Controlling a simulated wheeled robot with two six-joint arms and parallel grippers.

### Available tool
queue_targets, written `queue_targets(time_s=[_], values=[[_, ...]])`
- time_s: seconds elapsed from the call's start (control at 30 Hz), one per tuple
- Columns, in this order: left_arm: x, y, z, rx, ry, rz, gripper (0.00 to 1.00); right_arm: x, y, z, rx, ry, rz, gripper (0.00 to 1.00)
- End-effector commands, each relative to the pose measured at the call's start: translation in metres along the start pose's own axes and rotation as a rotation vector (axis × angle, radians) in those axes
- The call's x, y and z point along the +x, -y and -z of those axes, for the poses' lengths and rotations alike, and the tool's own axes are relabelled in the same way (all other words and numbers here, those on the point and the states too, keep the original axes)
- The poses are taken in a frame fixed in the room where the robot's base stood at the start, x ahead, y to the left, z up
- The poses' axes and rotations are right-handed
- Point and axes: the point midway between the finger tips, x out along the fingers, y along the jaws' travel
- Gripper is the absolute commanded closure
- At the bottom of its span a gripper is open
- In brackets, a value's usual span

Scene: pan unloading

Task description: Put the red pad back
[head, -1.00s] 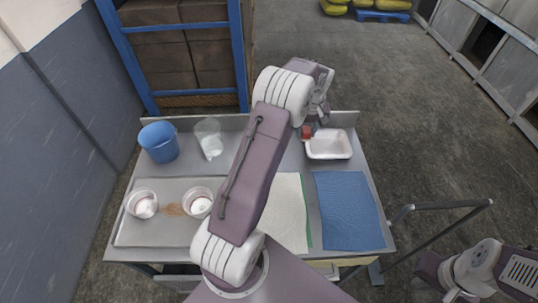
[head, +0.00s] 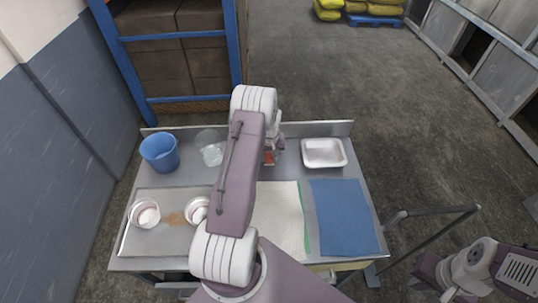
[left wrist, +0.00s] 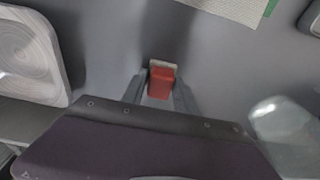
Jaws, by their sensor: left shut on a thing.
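The red pad (left wrist: 161,84) is between the two fingers of my left gripper (left wrist: 160,92) in the left wrist view. The gripper is shut on it. A pale edge shows at the far side of the pad; I cannot tell if it belongs to the pad. In the head view the pad (head: 269,157) shows as a small red patch beside my left arm, over the back middle of the table (head: 290,172). I cannot tell if it touches the table. My right arm is at the lower right, but its gripper is not seen.
A white tray (head: 323,165) stands to the right of the pad; a clear cup (head: 211,155) and a blue bucket (head: 160,153) stand to the left. In front lie a white cloth (head: 285,220), a blue cloth (head: 345,220) and a grey mat with two white bowls (head: 146,213).

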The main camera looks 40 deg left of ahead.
Motion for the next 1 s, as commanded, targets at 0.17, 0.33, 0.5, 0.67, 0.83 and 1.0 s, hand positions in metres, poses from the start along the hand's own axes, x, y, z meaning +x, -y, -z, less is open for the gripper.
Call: queue_targets(time_s=[0.17,0.33,0.5,0.67,0.83,1.0], values=[[0.000,0.000,0.001,0.000,-0.002,0.000,0.97,0.001,0.000,0.000,0.000,0.000,0.000,1.00],[0.004,0.000,0.000,0.000,-0.002,0.000,0.59,0.004,0.000,0.000,0.000,0.000,0.000,1.00],[0.003,0.000,0.000,0.000,-0.002,0.000,0.43,0.003,0.000,0.000,0.000,0.000,0.000,1.00],[0.003,0.000,0.000,0.000,-0.002,0.000,0.43,0.003,0.000,0.000,0.000,0.000,0.000,1.00],[-0.008,-0.001,0.002,0.000,-0.005,-0.001,0.43,0.004,0.000,0.000,0.000,0.000,0.000,1.00],[-0.045,-0.001,0.002,0.000,-0.009,-0.002,0.43,0.015,0.000,-0.002,0.000,0.000,0.000,1.00]])
